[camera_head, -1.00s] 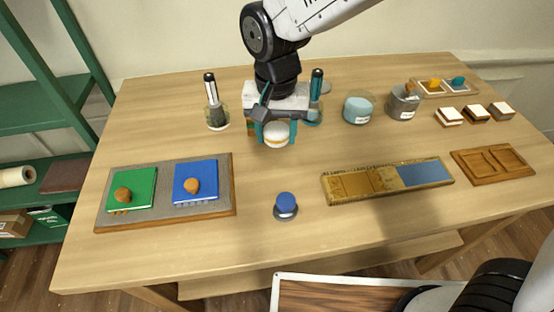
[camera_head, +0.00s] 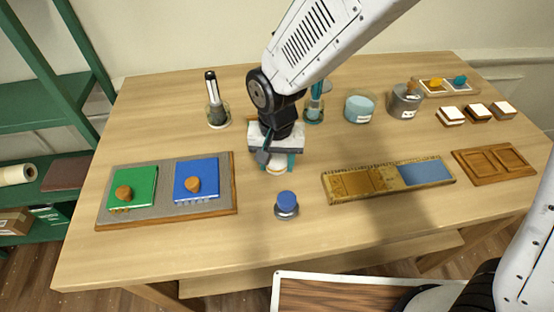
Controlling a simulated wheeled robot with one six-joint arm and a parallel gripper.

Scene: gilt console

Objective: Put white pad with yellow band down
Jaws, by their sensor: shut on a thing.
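The white pad with yellow band (camera_head: 277,169) is held between the fingers of my gripper (camera_head: 277,164). Only its lower part shows under the gripper. It is over the middle of the table, behind the small blue-topped stamp (camera_head: 286,203) and to the right of the grey board. My gripper is shut on the pad and points down. I cannot tell whether the pad touches the table.
A grey board (camera_head: 105,213) with green and blue books lies at left. A gilt tray (camera_head: 335,189) lies at right, with a wooden tray (camera_head: 491,161) beyond. A pen holder (camera_head: 218,115), a light-blue jar (camera_head: 359,108) and a grey pot (camera_head: 405,101) stand behind.

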